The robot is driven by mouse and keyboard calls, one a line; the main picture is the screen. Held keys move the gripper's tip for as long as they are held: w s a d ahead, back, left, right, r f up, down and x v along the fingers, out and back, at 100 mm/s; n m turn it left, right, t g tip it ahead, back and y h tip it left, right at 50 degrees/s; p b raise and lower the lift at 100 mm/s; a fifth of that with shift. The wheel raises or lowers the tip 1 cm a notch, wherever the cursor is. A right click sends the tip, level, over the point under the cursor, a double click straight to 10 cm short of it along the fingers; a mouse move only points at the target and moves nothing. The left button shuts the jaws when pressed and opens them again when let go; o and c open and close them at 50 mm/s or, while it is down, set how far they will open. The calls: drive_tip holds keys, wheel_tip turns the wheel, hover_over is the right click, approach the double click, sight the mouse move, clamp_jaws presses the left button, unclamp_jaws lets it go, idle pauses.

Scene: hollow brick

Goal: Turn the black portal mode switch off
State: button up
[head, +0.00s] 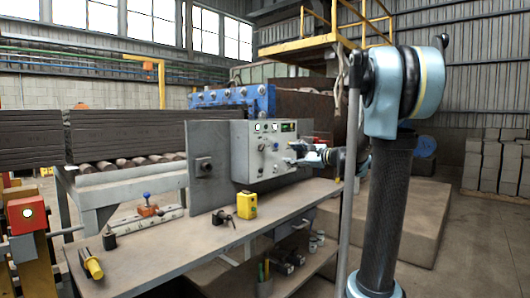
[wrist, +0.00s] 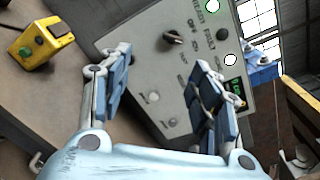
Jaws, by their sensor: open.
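The grey control panel (head: 243,168) stands at the rear of the workbench and fills the middle of the wrist view (wrist: 140,48). A black rotary switch (wrist: 172,38) sits on it, beyond and between my fingertips. The labels are too small and tilted to tell which one is portal mode. My gripper (wrist: 160,62) is open and empty, its blue fingers spread in front of the panel, apart from the black switch. In the head view my gripper (head: 297,152) is at the panel's right side and partly hides it.
A yellow button box (head: 246,205) stands on the workbench (head: 185,250) and also shows in the wrist view (wrist: 40,42). A yellow-handled tool (head: 92,265) lies at the bench's left. White buttons (wrist: 154,97) sit low on the panel.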

drive_tip(key=w+r, duration=0.1)
drive_tip(key=w, duration=0.1)
approach(262, 147)
drive_tip(key=x, duration=0.8)
drive_tip(key=shift+w+f+m+t, duration=0.3)
drive_tip(key=shift+w+m, duration=0.1)
drive_tip(key=shift+w, duration=0.05)
drive_tip(key=c, duration=1)
